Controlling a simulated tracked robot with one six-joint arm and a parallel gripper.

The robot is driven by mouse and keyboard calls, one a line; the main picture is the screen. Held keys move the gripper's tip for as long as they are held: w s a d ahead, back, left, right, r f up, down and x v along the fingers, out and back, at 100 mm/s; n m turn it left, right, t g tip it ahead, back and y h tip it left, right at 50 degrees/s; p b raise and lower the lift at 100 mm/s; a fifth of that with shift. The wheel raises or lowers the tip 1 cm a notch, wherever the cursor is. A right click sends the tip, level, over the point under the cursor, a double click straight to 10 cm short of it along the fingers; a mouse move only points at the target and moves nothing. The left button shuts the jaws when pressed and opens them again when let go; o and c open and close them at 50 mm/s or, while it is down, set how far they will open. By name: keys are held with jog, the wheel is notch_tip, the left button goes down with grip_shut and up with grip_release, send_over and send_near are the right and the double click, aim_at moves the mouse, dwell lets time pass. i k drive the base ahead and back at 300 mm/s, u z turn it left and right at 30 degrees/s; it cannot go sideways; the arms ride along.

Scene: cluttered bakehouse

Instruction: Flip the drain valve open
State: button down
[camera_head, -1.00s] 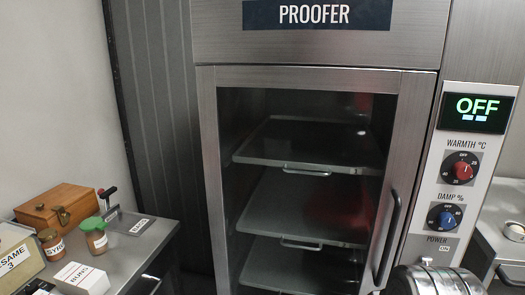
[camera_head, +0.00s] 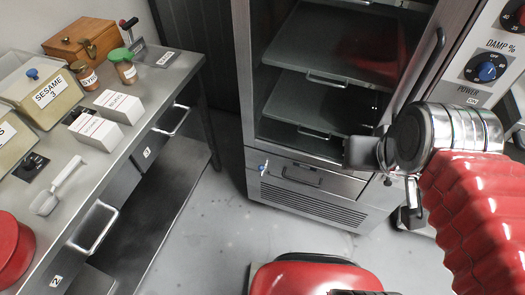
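A small blue-tipped valve handle (camera_head: 263,167), which looks like the drain valve, sits low on the left of the front of the proofer (camera_head: 345,187), beside a drawer-like panel. It is too small to tell which way it is turned. My gripper (camera_head: 358,152) is at the right of the proofer's lower front, seen from behind and the side. It is well to the right of the valve and apart from it. Its fingers are mostly hidden or dark, so I cannot tell whether they are open or shut.
The proofer's glass door (camera_head: 335,75) is above, with a handle (camera_head: 425,65) on its right. A steel bench (camera_head: 160,90) with tins, boxes, jars and a white scoop (camera_head: 58,187) stands at left. The grey floor (camera_head: 215,215) between bench and proofer is clear.

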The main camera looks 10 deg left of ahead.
aim_at(261, 168)
jog(key=u, duration=0.3)
jog(key=k, duration=0.7)
jog(key=u, duration=0.5)
jog(key=k, duration=0.65)
jog(key=u, duration=0.8)
jog(key=i, duration=1.5)
jog(key=z, duration=0.3)
